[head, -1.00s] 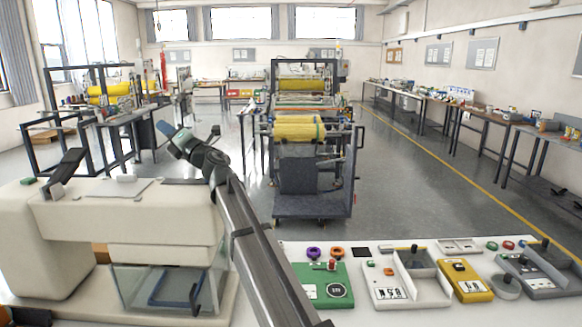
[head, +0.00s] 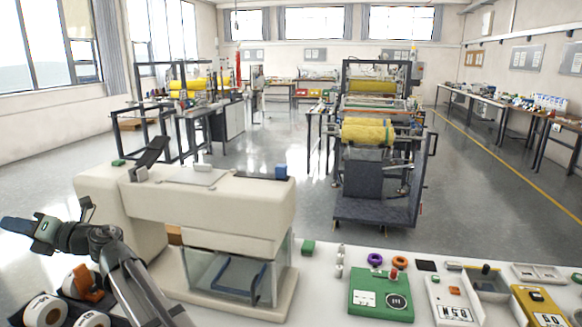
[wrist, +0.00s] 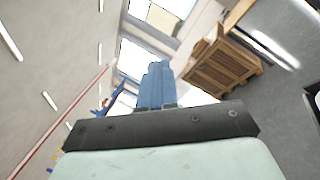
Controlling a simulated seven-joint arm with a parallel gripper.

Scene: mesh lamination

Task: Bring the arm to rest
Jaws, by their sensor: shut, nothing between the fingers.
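My gripper (head: 15,225) shows at the left edge of the head view, held up in the air left of the cream machine (head: 215,215). Its blue fingers point left, away from the machine. In the wrist view the blue fingers (wrist: 156,85) are together with nothing between them. Behind them are a tilted view of wall, windows and floor. My arm comes up from the bottom of the head view, over the left part of the bench.
White rolls (head: 45,310) and an orange tape dispenser (head: 88,282) stand below my gripper. A green box (head: 382,292) and other devices lie on the white bench to the right. A wooden crate (wrist: 222,65) shows in the wrist view.

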